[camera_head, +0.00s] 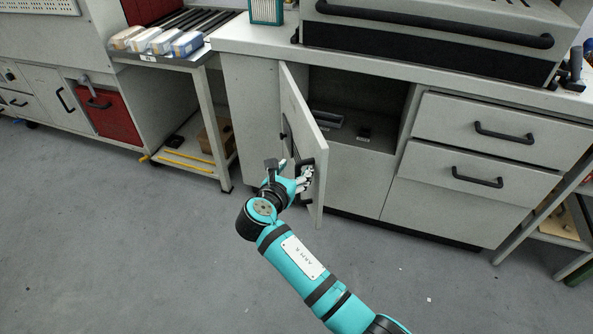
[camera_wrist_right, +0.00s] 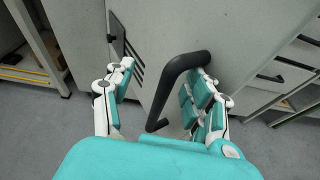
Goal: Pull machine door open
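The light grey machine door (camera_head: 299,112) on the lower cabinet stands swung open, showing the dark inside (camera_head: 355,115). Its black bar handle (camera_wrist_right: 178,80) shows large in the right wrist view. My right gripper (camera_head: 300,176) is at the door's outer face, by the handle. In the wrist view its teal-and-white fingers (camera_wrist_right: 162,78) are spread apart. The handle lies between them, close to the right-hand finger; I cannot tell whether they touch. My left gripper is not in view.
Closed drawers (camera_head: 500,128) with black handles are right of the opening. A grey machine (camera_head: 430,45) stands on the counter above. A bench (camera_head: 205,100) with a low shelf stands left of the cabinet. The grey floor (camera_head: 150,255) in front is mostly clear.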

